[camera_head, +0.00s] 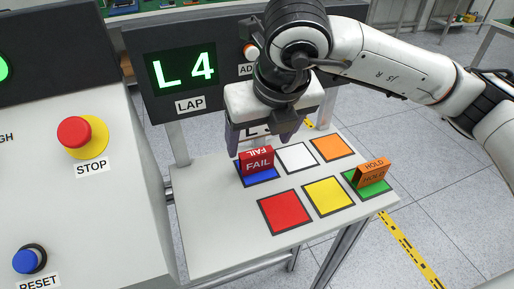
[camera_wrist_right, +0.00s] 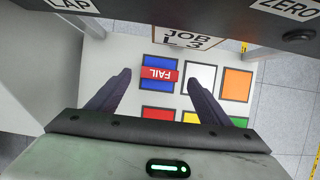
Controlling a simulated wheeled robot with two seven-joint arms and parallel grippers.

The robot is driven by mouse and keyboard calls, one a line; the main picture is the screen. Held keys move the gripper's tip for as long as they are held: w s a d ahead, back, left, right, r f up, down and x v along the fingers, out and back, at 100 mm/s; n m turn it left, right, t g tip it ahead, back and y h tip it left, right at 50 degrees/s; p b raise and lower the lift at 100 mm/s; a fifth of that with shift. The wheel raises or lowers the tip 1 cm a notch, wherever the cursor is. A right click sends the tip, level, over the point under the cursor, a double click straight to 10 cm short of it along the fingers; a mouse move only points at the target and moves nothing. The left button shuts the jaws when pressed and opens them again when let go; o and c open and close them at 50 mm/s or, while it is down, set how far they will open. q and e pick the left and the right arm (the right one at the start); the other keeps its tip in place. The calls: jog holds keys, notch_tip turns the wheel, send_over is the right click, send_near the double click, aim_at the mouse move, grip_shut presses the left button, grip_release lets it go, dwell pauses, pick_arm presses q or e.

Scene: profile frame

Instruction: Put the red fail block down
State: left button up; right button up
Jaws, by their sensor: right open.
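The red FAIL block (camera_head: 257,162) stands on the blue square (camera_head: 262,178) of the white table. In the right wrist view the red FAIL block (camera_wrist_right: 159,73) lies across the middle of the blue square (camera_wrist_right: 160,87), with blue showing on both sides. My right gripper (camera_head: 260,137) is open above and behind the block. In the wrist view its two fingertips (camera_wrist_right: 159,77) are spread on either side of the block, with gaps between. I cannot tell the exact height of the fingertips. My left gripper is not in view.
An orange HOLD block (camera_head: 373,171) stands on the green square (camera_head: 380,189). White (camera_head: 297,157), orange (camera_head: 332,147), red (camera_head: 284,212) and yellow (camera_head: 328,195) squares are bare. A JOB sign (camera_wrist_right: 188,40) stands behind the squares. A STOP button panel (camera_head: 130,200) is at left.

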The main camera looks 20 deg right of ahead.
jog(key=v, duration=0.6)
dwell(0.3)
